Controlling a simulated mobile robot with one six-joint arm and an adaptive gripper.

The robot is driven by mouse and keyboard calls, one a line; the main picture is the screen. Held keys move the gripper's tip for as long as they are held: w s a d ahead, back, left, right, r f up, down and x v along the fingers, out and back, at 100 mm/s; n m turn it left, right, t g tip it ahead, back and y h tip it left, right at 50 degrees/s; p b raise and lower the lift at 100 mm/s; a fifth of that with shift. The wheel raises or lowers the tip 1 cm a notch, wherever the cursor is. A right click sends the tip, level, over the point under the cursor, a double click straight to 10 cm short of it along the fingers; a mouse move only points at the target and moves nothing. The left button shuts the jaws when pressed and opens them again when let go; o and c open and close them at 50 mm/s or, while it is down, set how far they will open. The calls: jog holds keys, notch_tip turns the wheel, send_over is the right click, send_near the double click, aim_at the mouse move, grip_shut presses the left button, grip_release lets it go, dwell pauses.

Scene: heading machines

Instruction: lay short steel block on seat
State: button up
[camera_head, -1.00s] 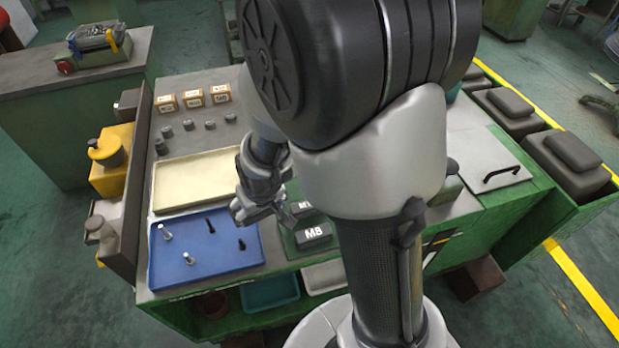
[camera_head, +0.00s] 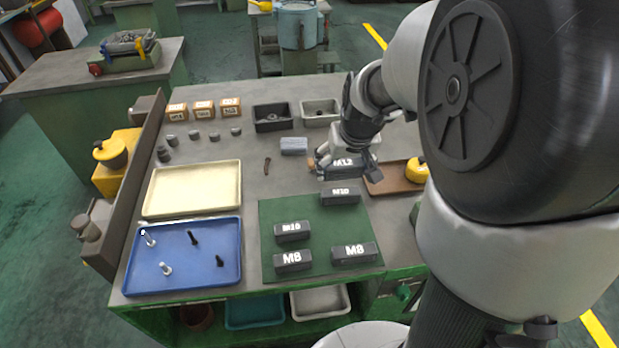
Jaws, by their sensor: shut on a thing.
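My gripper (camera_head: 345,163) is beyond the back edge of the green mat, low over the grey bench top. It appears shut on a dark block labelled M12 (camera_head: 343,164), partly covered by the fingers; I cannot tell whether the block touches the bench. On the green mat (camera_head: 310,213) stand an M10 block (camera_head: 340,193) at the back right, another M10 block (camera_head: 291,231) at the left, and M8 blocks at the front left (camera_head: 292,261) and front right (camera_head: 353,253). I cannot tell which surface is the seat.
A blue tray (camera_head: 230,268) with several bolts and a cream tray (camera_head: 160,205) lie left. A brown tray (camera_head: 390,184) with a yellow-topped object (camera_head: 417,168) stands right.

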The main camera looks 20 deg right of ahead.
aim_at(335, 214)
notch_tip(335, 214, down, 17)
jog(key=b, duration=0.6)
jog(key=shift+w+r, duration=0.1)
jog(key=shift+r, duration=0.05)
jog(key=o, duration=1.4)
